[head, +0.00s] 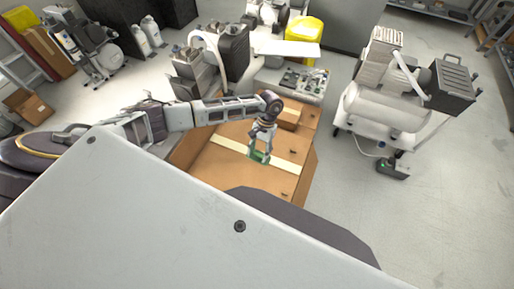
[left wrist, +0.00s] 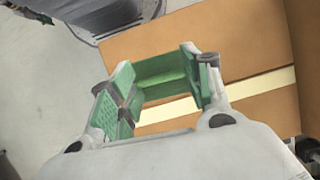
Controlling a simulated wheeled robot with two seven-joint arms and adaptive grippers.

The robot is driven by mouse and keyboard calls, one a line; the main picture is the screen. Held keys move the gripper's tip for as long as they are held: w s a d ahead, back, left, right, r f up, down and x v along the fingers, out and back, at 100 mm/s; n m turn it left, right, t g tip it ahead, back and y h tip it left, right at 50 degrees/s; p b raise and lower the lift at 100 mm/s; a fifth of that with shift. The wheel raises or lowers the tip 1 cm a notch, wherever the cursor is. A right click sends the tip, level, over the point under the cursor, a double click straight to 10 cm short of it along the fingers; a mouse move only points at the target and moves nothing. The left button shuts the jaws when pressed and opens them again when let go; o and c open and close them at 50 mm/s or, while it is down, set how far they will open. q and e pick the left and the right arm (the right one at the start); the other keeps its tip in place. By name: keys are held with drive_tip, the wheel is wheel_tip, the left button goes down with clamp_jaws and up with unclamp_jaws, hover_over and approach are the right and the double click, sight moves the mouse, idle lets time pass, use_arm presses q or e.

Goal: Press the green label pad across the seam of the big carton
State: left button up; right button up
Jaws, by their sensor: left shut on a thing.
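The big carton (head: 222,168) lies below my left arm in the head view, with a pale tape strip (head: 229,144) along its seam. My left gripper (head: 260,158) points down over this strip and is shut on the green label pad (head: 258,155). In the left wrist view the pad (left wrist: 163,72) sits between the two fingers, above the brown carton top (left wrist: 238,40). The strip (left wrist: 268,86) runs behind the fingers there. I cannot tell whether the pad touches the carton. My right gripper is not in view.
A small brown box (head: 289,115) sits at the carton's far side. A tray of small parts (head: 303,84) and a yellow bin (head: 305,32) stand beyond. A white compressor (head: 385,108) stands at the right. The floor at the lower right is clear.

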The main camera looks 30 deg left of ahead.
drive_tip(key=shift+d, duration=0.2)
